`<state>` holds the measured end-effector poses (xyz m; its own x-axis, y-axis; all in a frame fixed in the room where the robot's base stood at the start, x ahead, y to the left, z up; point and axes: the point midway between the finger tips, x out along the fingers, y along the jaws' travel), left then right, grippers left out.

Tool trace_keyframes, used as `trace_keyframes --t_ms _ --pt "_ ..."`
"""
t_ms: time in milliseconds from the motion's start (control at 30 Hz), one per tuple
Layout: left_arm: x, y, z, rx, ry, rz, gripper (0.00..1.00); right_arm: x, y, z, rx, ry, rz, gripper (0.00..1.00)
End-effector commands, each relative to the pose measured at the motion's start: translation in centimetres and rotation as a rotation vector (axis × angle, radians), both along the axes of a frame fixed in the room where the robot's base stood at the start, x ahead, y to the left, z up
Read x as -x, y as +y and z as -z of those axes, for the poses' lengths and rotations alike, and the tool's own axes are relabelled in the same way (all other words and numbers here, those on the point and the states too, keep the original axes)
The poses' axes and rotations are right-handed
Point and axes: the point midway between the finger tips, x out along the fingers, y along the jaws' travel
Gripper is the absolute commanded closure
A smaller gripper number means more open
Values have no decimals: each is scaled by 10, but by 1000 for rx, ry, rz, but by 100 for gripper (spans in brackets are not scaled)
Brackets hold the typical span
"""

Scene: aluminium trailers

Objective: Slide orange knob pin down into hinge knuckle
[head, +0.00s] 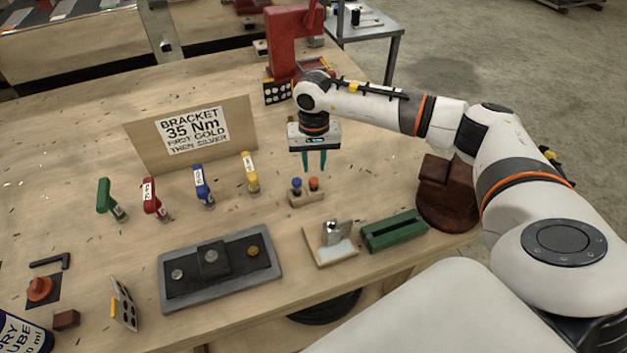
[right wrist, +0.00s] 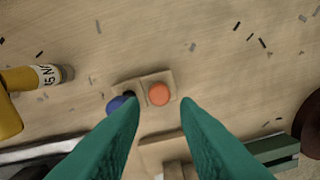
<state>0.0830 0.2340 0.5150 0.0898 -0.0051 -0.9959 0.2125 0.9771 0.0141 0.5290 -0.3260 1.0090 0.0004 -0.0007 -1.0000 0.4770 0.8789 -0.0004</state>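The orange knob pin (head: 313,183) stands in a small wooden block (head: 307,198), just right of a blue knob pin (head: 296,182). My right gripper (head: 314,169) points down above the block, its two teal fingers apart and empty. In the right wrist view the orange knob (right wrist: 158,93) shows between and just beyond the open fingertips (right wrist: 160,103); the blue knob (right wrist: 121,103) is partly behind the left finger. The metal hinge (head: 336,233) stands on a wooden base (head: 318,253) nearer the front edge. Its knuckle hole is too small to make out. My left gripper is out of view.
A green channel block (head: 394,231) lies right of the hinge base. A grey tray (head: 220,289) with a black bracket is to the left. Several coloured-handled tools, including a yellow one (head: 250,173), stand before a sign board (head: 190,135). A red press (head: 290,40) stands behind.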

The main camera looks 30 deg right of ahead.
Motion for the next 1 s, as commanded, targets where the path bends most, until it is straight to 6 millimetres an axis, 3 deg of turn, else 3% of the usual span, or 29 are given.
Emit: trace_keyframes --t_ms 200,400,600,633,800,1000 --pt "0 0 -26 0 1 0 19 3 2 27 1 7 1 72" --pt "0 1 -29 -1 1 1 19 2 1 49 0 2 0 72" --pt "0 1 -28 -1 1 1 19 1 1 51 0 1 0 72" --pt "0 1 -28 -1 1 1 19 1 1 51 0 1 0 73" --pt "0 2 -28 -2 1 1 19 1 1 50 0 1 0 99" --pt "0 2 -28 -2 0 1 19 1 1 50 -1 0 0 100"
